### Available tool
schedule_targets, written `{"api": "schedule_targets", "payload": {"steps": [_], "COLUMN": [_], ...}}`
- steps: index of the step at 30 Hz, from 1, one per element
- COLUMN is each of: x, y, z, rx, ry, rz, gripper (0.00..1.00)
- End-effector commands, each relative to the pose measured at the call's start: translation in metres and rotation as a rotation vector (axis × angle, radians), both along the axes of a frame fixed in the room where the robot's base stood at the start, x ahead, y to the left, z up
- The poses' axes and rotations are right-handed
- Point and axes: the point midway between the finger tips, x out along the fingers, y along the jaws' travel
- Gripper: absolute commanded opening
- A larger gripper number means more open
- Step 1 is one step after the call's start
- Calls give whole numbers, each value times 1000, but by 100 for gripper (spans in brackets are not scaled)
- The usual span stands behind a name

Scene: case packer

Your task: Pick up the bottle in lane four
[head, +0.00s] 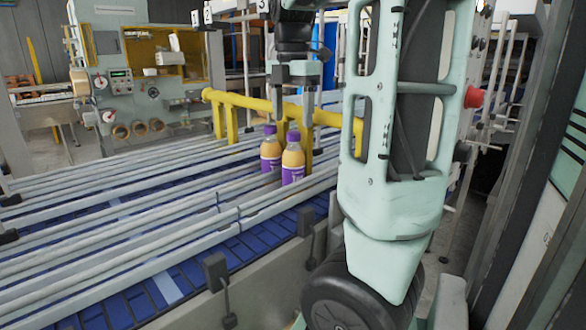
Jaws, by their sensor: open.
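Two bottles with purple caps, orange-tan bodies and purple labels stand upright in neighbouring lanes of the conveyor. The farther bottle (271,152) is on the left, and the nearer bottle (293,160) is slightly right and in front. Metal rails hide their lower parts. My gripper (294,108) points down, open and empty, above the two bottles and apart from them. I cannot tell exactly which bottle it is over. Lane signs 1, 2 and 3 (262,6) show at the top; no sign for lane four is visible, so I cannot tell its bottle by number.
Long grey guide rails (120,222) divide the blue conveyor (165,258). A yellow barrier (236,102) stands close behind the bottles. A green-grey machine (125,85) is at the back left. My arm covers the right-middle. The lanes left of the bottles look empty.

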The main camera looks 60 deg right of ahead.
Motion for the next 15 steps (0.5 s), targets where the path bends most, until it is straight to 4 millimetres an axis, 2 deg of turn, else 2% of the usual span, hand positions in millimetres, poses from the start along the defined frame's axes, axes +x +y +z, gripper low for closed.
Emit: {"api": "schedule_targets", "payload": {"steps": [7,15], "x": [-1,-1], "y": [-1,-4], "z": [-17,-55], "rx": [2,1], "ry": [4,2], "rz": [0,0], "gripper": [69,69]}}
